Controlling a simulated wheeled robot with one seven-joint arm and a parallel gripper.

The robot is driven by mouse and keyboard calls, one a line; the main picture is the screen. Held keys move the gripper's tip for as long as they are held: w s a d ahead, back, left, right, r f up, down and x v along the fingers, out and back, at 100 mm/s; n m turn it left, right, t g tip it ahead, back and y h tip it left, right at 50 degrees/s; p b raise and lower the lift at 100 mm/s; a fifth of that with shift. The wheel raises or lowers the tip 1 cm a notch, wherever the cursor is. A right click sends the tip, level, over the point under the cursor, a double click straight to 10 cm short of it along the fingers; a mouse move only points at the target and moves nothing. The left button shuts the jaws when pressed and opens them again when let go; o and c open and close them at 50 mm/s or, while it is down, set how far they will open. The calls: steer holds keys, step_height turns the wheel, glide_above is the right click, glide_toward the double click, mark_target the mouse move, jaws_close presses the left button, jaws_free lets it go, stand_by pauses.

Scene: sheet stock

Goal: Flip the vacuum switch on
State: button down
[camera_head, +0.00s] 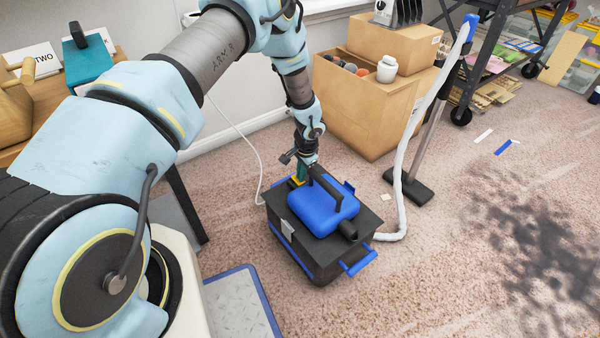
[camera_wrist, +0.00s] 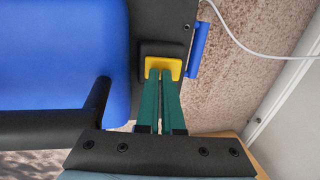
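The vacuum (camera_head: 282,206) is a black box with blue handles, a rounded blue top and a black carry handle; it stands on the carpet. The yellow switch (camera_wrist: 163,63) sits in a dark square mount on the vacuum's black top, beside the blue housing (camera_wrist: 60,60). My gripper (camera_wrist: 160,76) points at the switch, its two green fingers close together with only a thin line between them. The fingertips overlap the switch's near edge; I cannot tell whether they touch it. In the head view my gripper (camera_head: 299,181) is at the vacuum's back left edge, and the switch is mostly hidden there.
A white hose (camera_head: 398,180) runs from the vacuum to an upright floor wand (camera_head: 425,140). Cardboard boxes (camera_head: 360,115) stand behind. A white cord (camera_head: 258,165) lies at the left. A blue-edged grey mat (camera_head: 238,305) is in front. Open carpet lies to the right.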

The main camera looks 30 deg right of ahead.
step_height(320, 180, up, 14)
steer(key=s+p, duration=0.2)
steer(key=p, duration=0.2)
steer(key=shift+s+d+p, duration=0.15)
steer(key=shift+d+p, duration=0.1)
steer(key=shift+p, duration=0.1)
steer(key=shift+f, duration=0.15)
steer(key=shift+w+a+r+b, duration=0.25)
steer(key=shift+w+a+b, duration=0.3)
steer(key=shift+b, duration=3.5)
steer(key=shift+d, duration=0.1)
steer(key=f+b, duration=0.1)
steer(key=f, duration=0.3)
steer(key=w+f+b, duration=0.1)
steer(key=f+b, duration=0.1)
steer(key=f, duration=0.3)
steer(key=w+f+b, duration=0.1)
steer(key=f+b, duration=0.1)
steer(key=f, duration=0.2)
steer(key=shift+w+a+f, duration=0.2)
steer(key=shift+w+f, duration=0.05)
steer(key=shift+f, duration=0.15)
